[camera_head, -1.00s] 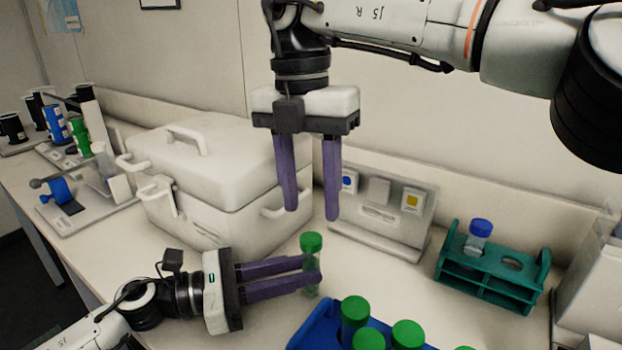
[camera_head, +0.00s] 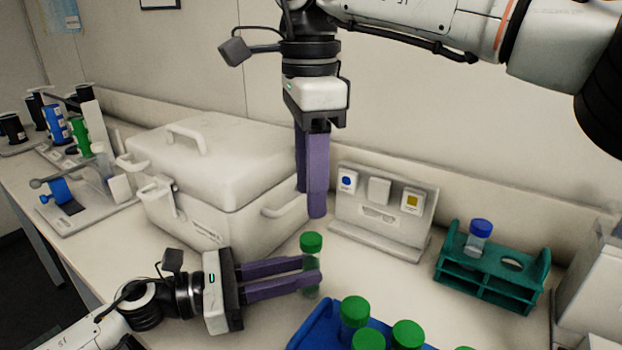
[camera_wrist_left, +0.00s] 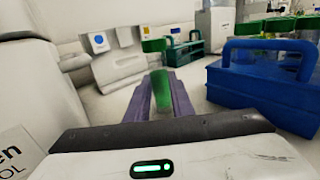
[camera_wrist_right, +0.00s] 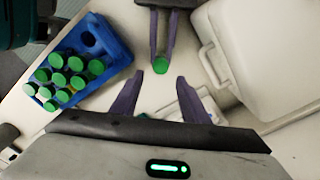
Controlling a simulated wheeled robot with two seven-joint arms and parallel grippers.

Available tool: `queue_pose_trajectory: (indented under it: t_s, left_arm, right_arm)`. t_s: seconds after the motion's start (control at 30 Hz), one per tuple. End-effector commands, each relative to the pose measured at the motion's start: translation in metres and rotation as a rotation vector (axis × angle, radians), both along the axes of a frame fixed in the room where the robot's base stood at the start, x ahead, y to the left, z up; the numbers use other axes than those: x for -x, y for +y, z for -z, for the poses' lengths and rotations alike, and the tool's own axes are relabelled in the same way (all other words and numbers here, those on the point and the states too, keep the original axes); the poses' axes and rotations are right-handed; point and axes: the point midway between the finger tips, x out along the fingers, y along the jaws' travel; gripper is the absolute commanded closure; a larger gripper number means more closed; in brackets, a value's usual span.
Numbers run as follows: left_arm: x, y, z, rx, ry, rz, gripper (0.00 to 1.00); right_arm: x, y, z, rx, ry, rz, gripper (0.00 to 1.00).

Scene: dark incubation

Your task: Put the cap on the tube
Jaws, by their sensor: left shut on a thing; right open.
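My left gripper (camera_head: 312,270) is shut on a clear tube (camera_head: 312,291), which stands upright between its fingers. A green cap (camera_head: 311,242) sits at the tube's top; whether it is screwed tight I cannot tell. The left wrist view shows the green-tinted tube (camera_wrist_left: 161,92) between the fingers and the cap (camera_wrist_left: 153,45) above. My right gripper (camera_head: 313,208) is open and empty, pointing down above the cap. In the right wrist view the cap (camera_wrist_right: 160,65) lies just beyond and between the open fingertips (camera_wrist_right: 160,78).
A blue rack (camera_wrist_right: 118,50) holds several green-capped tubes. A teal rack (camera_head: 490,280) with a blue-capped tube (camera_head: 479,236) stands at right. A white lidded box (camera_head: 215,185) is behind my left gripper. A panel with buttons (camera_head: 383,212) stands behind the tube.

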Motion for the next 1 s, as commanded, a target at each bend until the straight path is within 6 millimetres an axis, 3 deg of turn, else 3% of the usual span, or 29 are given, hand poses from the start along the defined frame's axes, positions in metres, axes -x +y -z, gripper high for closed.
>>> queue_pose_trajectory:
  t_s: [0.1, 0.3, 0.73, 1.0]
  left_arm:
    - [0.0, 0.0, 0.0, 0.0, 0.0, 0.0, 1.0]
    - [0.0, 0.0, 0.0, 0.0, 0.0, 0.0, 1.0]
    - [0.0, 0.0, 0.0, 0.0, 0.0, 0.0, 1.0]
    - [0.0, 0.0, 0.0, 0.0, 0.0, 0.0, 1.0]
  right_arm:
    - [0.0, 0.0, -0.002, -0.006, -0.004, -0.181, 0.59]
    - [0.0, 0.0, -0.003, -0.009, -0.007, -0.334, 0.59]
    - [0.0, 0.0, -0.001, -0.009, -0.007, -0.352, 0.59]
    - [0.0, -0.001, 0.035, -0.009, -0.004, -0.351, 0.59]
